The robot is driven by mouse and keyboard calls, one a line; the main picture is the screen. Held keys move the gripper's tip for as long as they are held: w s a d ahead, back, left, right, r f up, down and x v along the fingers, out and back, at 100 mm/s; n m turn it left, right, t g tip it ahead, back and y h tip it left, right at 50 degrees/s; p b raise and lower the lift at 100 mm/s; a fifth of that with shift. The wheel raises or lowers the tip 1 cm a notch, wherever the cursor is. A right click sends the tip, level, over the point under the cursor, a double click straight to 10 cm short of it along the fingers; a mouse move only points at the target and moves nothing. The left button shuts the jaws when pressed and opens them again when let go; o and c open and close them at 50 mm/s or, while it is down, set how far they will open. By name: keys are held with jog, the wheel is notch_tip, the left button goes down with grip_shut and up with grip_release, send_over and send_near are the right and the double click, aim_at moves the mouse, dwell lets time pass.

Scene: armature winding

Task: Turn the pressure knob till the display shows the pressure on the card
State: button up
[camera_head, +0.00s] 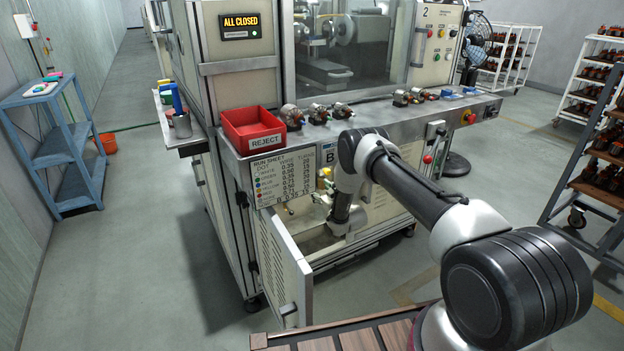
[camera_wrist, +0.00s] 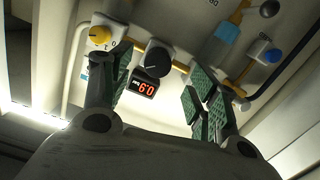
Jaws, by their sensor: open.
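The display shows red digits that look like 6.0; the decimal point is unclear. My gripper (camera_wrist: 161,67) is open, its green-padded fingers on either side of the knob. I see no clear contact with it. In the head view my arm reaches into the open lower cabinet, and the knob and display are hidden. The run sheet card (camera_head: 284,178) hangs on the machine front. Its rows of numbers are too small to read surely.
A yellow knob (camera_wrist: 99,35) sits left of the black one. A blue valve (camera_wrist: 264,50) and pipework lie to the right. The cabinet door (camera_head: 284,265) stands open at the left. A red reject bin (camera_head: 253,130) and several armatures sit on the ledge above.

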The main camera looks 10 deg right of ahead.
jog(key=shift+t+y, duration=0.3)
jog(key=shift+t, duration=0.2)
jog(key=x, duration=0.8)
jog(key=shift+a+r, duration=0.1)
jog(key=shift+r, duration=0.05)
jog(key=c, duration=1)
